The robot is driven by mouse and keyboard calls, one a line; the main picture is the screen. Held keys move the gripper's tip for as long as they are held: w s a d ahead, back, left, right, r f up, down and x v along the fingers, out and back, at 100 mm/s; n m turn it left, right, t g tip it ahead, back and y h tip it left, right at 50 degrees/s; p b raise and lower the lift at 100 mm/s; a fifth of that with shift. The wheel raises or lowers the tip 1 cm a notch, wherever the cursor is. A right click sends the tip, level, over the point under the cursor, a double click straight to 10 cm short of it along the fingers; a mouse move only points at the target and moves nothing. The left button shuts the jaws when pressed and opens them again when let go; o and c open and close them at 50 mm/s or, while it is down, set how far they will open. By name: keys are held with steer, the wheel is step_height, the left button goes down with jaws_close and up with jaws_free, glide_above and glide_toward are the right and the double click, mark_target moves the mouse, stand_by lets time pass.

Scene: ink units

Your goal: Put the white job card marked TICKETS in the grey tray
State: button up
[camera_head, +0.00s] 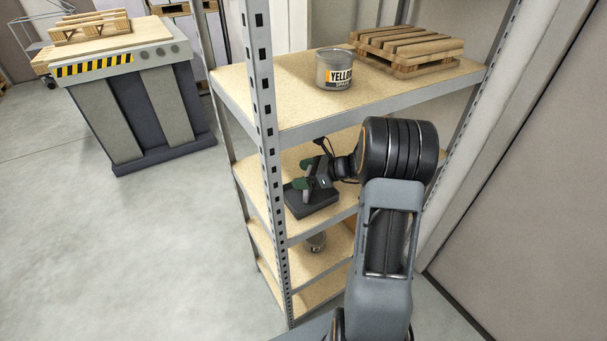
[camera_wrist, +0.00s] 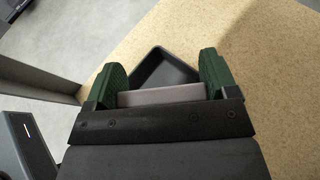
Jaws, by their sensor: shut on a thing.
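My gripper (camera_wrist: 162,88) has green fingers and is shut on a pale flat card (camera_wrist: 160,95), seen edge-on between the fingers in the wrist view. No marking on the card can be read. In the head view my gripper (camera_head: 312,178) is over the dark grey tray (camera_head: 316,207) on the second shelf from the top. The tray also shows in the wrist view (camera_wrist: 165,66), just beyond the card. Part of the tray is hidden by the gripper. I cannot tell whether the card touches the tray.
A perforated upright (camera_head: 268,130) stands left of my gripper. A grey workbench (camera_head: 140,110) stands far left.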

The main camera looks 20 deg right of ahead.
steer(key=shift+f, duration=0.2)
steer(key=shift+f, duration=0.1)
steer(key=o, duration=0.8)
steer(key=shift+s+d+r, duration=0.1)
steer(key=shift+d+r, duration=0.1)
steer(key=shift+r, duration=0.1)
steer(key=b+v, duration=0.1)
steer(key=v, duration=1)
steer(key=shift+s+d, duration=0.15)
steer(key=shift+s, duration=0.1)
